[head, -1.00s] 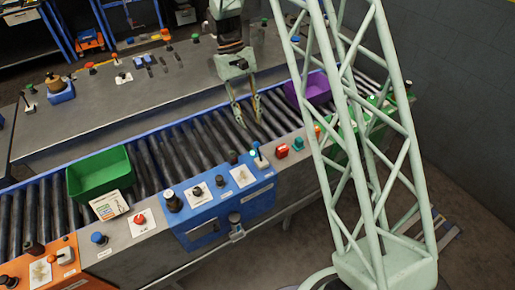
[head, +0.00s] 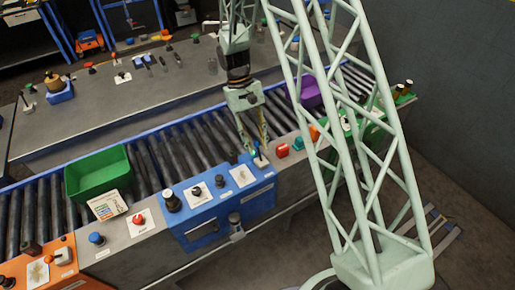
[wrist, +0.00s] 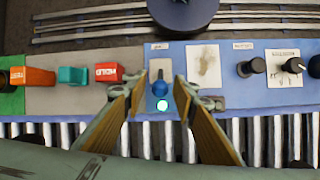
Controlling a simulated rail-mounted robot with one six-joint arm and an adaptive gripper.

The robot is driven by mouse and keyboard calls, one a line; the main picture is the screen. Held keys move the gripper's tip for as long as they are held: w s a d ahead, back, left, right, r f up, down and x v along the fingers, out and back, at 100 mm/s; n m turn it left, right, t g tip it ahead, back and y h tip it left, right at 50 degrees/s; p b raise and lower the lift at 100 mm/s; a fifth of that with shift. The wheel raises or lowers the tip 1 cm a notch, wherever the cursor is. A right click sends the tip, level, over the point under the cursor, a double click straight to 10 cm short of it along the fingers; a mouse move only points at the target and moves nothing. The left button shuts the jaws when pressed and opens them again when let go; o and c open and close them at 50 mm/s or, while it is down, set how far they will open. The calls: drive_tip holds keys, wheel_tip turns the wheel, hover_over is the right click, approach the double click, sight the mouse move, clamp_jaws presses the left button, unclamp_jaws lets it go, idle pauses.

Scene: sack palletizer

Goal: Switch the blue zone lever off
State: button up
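The blue zone panel (head: 215,208) is on the front side of the conveyor. Its lever sits on a pale plate at the panel's right back corner. In the wrist view the lever's blue ball knob (wrist: 160,89) shows between my finger tips, pointing toward the rollers, with a lit cyan-white lamp (wrist: 162,105) just beside it. My gripper (head: 257,148) is open over the lever; it also shows in the wrist view (wrist: 160,84), one finger on each side of the knob with gaps. In the head view the fingers partly hide the lever.
A red block labelled HOLD (wrist: 108,72), a teal block (wrist: 72,75) and an orange block (wrist: 33,77) stand left of the lever in the wrist view. Black knobs (wrist: 251,67) are to its right. A green bin (head: 98,173) and a purple bin (head: 305,92) sit on the rollers.

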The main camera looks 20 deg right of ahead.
drive_tip(key=shift+s+f, duration=0.3)
drive_tip(key=shift+f, duration=0.35)
drive_tip(key=shift+c, duration=0.2)
clamp_jaws()
